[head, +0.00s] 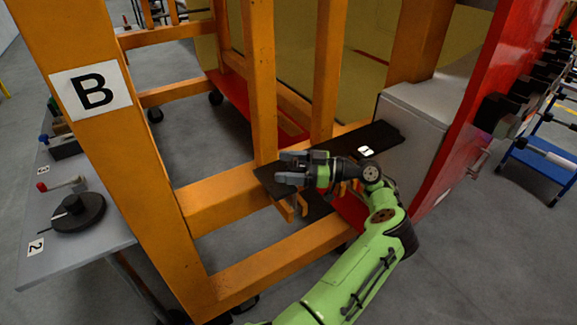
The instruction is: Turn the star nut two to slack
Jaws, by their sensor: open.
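I cannot make out a star nut for certain in the head view. My gripper (283,168) is open, at the end of my green arm, over the left end of a dark flat plate (385,138) on the orange frame. I see nothing held between its fingers. The gripper and wrist hide part of the plate, and anything under them cannot be seen. A small white label (365,150) lies on the plate; its mark is hard to read. Small orange brackets (290,208) show just below the gripper.
An orange frame (225,205) with a "B" sign (90,90) surrounds the gripper. A grey table (110,240) at left bears a black disc (78,213) with a red-knobbed crank, beside a "2" label (36,247). A red panel (455,130) and grey box (415,115) stand right.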

